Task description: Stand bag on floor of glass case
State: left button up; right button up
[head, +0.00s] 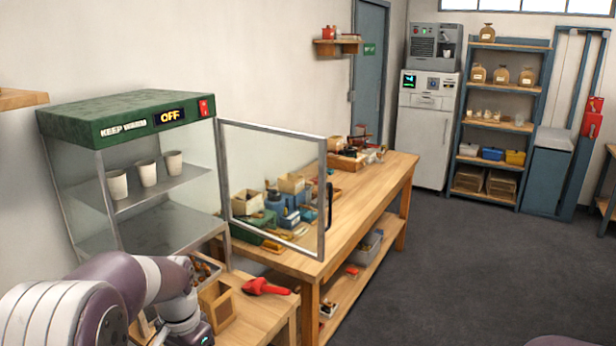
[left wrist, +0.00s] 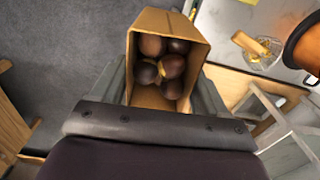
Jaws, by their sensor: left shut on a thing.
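The glass case (head: 125,122) stands at the left in the head view, with a green top reading KEEP WARM and OFF. Its framed glass door (head: 322,200) is swung open to the right. Three pale cups stand on its upper shelf; its floor (head: 150,236) looks bare where I see it. In the left wrist view, my left gripper (left wrist: 163,92) is shut on an open-topped brown paper bag (left wrist: 147,22) with several dark chestnuts (left wrist: 172,68) inside. My left arm reaches in front of the case in the head view, its gripper hidden there. My right gripper is out of view.
A red-handled tool (head: 265,287) and a tan wooden box (head: 217,303) are on the near table. A long wooden workbench (head: 375,180) with clutter stands behind the open door. The grey floor (head: 460,270) at right is clear.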

pick_arm(q)
jog(key=f, duration=0.1)
jog(key=w+f, duration=0.1)
jog(key=f, duration=0.1)
jog(key=shift+f+n+b, duration=0.25)
jog(key=shift+n+b, duration=0.1)
jog(key=shift+n, duration=0.05)
notch_tip(320, 180, down, 19)
jog(key=s+d+n+b, duration=0.1)
jog(key=d+n+b, duration=0.1)
jog(key=n+b, duration=0.1)
jog(key=shift+d+f+n+b, duration=0.15)
jog(key=shift+d+n+b, duration=0.25)
jog(key=shift+n, duration=0.4)
jog(key=shift+s+a, duration=0.1)
